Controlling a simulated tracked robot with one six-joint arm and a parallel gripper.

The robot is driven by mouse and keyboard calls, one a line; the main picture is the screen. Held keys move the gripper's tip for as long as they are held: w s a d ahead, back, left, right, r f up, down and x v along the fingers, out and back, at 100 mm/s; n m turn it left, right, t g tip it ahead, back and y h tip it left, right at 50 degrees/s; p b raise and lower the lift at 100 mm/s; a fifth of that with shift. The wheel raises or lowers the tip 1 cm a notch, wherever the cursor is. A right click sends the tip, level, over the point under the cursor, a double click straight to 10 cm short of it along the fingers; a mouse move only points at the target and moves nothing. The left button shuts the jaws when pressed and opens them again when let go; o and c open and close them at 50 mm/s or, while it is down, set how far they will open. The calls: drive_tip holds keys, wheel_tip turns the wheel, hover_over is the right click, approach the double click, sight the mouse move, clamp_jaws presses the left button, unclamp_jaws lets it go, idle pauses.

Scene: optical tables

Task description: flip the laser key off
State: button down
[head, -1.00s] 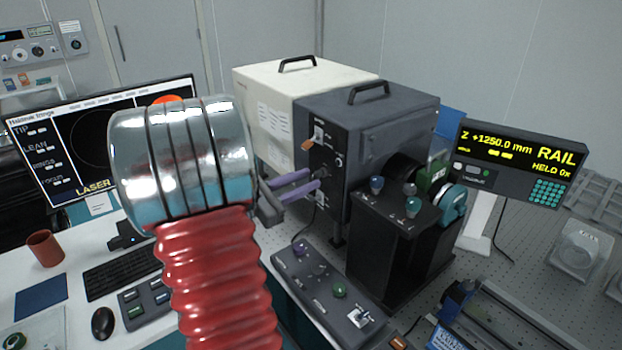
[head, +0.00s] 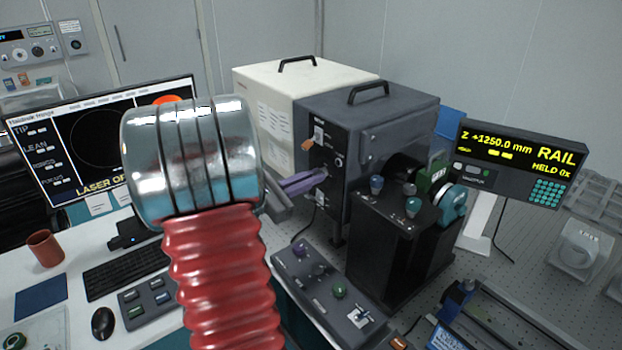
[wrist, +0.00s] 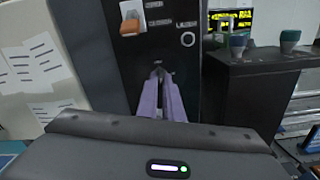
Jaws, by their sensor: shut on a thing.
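The laser housing is a dark grey box (head: 375,125) with a handle on top. Its front panel carries an orange-brown switch (head: 307,145) and a round ring (head: 338,159). My gripper (head: 320,175) reaches this panel from the left, with its purple fingers closed together. In the wrist view the fingertips (wrist: 159,76) meet on the small laser key (wrist: 157,66) below the switch. The fingers hide most of the key, so I cannot tell its angle. The monitor (head: 95,140) reads "LASER OF", and my arm covers the text beyond it.
A cream box (head: 265,110) stands behind the dark one. A black mount with knobs (head: 400,250) stands close to the right of the panel. A control box (head: 335,295) lies below. The rail readout (head: 520,165) is at the right. A keyboard and mouse lie at the left.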

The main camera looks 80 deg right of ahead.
idle(0.4)
drive_tip(key=shift+n, duration=1.6)
drive_tip(key=c, duration=1.9)
unclamp_jaws()
drive_tip(key=v, duration=1.3)
drive_tip(key=shift+w+a, duration=0.2)
drive_tip(key=shift+a, duration=0.1)
